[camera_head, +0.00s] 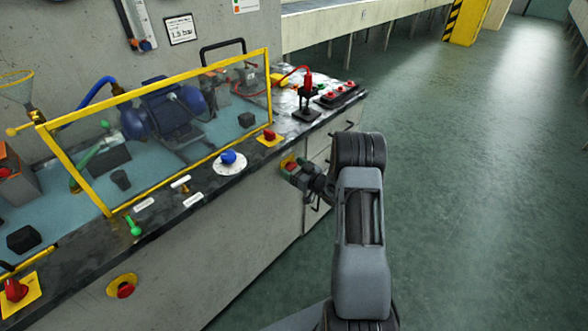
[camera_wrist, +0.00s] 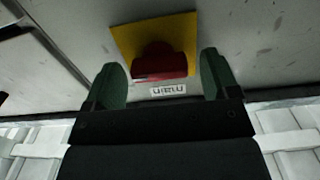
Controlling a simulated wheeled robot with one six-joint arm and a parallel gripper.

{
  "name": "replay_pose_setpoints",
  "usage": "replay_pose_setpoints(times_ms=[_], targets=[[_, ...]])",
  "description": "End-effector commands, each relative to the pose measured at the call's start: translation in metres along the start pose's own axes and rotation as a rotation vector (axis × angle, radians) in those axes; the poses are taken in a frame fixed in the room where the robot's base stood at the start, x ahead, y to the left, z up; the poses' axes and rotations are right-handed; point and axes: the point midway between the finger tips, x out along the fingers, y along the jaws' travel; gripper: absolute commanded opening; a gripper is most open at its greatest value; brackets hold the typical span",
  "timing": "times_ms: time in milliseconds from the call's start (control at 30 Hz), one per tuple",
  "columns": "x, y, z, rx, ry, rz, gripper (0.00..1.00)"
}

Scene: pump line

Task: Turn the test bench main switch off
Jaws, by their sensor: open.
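The main switch (camera_wrist: 157,62) is a red knob on a yellow plate (camera_wrist: 185,28). It sits on the grey front face of the bench, and a small label by it, upside down in the wrist view, reads "main". In the head view the switch (camera_head: 288,162) is partly hidden by my gripper (camera_head: 297,173). My gripper is open, its two dark green fingers (camera_wrist: 165,75) on either side of the red knob in the wrist view. Whether the fingers touch the knob I cannot tell. The knob's exact turn position is not clear.
Above, the bench top (camera_head: 190,200) carries a blue knob (camera_head: 228,157), a green lever (camera_head: 133,227) and a yellow-framed clear guard (camera_head: 160,130) before a blue pump (camera_head: 165,105). Another red knob (camera_head: 125,290) is on the front face. Floor to the right is clear.

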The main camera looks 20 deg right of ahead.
Motion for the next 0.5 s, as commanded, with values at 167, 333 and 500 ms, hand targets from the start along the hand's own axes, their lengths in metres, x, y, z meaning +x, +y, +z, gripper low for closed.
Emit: replay_pose_setpoints(times_ms=[167,333,500], targets=[[0.0017,0.0001,0.0002,0.0,-0.001,0.001,0.81],[0.0014,0.0002,0.0001,0.0,-0.001,0.001,0.78],[0.0014,0.0001,0.0001,0.0,-0.001,0.0,0.62]])
